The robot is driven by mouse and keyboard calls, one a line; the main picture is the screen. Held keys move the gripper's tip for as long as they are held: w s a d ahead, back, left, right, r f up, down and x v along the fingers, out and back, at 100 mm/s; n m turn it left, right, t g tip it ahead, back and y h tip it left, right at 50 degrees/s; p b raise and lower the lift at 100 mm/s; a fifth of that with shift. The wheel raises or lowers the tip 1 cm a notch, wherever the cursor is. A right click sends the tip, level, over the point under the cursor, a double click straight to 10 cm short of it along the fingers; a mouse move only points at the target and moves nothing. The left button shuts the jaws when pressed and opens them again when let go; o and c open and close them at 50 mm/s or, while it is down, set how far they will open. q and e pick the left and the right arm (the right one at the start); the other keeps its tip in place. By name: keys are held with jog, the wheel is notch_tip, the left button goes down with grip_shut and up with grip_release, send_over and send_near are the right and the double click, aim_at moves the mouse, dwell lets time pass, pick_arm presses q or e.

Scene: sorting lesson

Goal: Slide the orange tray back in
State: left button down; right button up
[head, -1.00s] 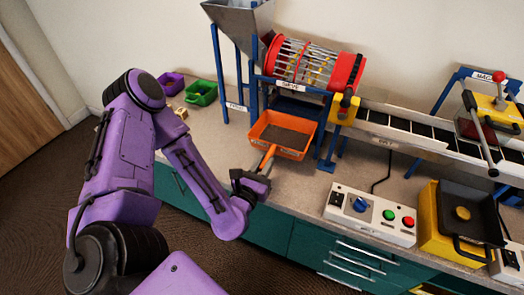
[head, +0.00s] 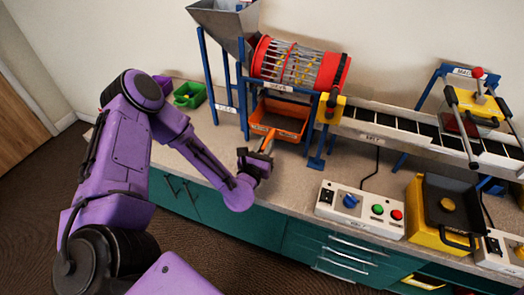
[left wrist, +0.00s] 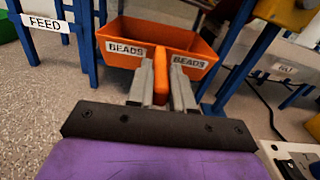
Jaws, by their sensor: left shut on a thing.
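The orange tray (head: 291,125) sits on the counter beneath the red-ended sieve drum (head: 330,70), between blue legs. Its back part is under the sieve frame and its front sticks out towards me. In the left wrist view the tray (left wrist: 135,66) carries two "BEADS" labels on its front faces. Its orange handle (head: 267,141) points at my left gripper (head: 260,153). The left wrist view shows the gripper (left wrist: 162,82) shut around the handle (left wrist: 160,72), one grey finger on each side. My right gripper is in neither view.
The metal feed hopper (head: 222,22) stands on blue legs left of the tray. A belt (head: 390,130) runs right from the sieve. A white control box (head: 360,208) lies to the front right. A green bin (head: 189,95) stands at the back left.

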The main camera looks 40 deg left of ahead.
aim_at(272, 134)
pick_arm(q)
jog(key=shift+b+x, duration=1.1)
jog(key=shift+x, duration=2.45)
jog(key=shift+f+b, duration=0.45)
jog(key=shift+b, duration=0.05)
jog(key=c, duration=0.9)
grip_release()
jog(key=b+v, duration=0.1)
jog(key=v, duration=0.9)
jog(key=shift+s+b, duration=0.3)
jog(key=shift+b, duration=0.05)
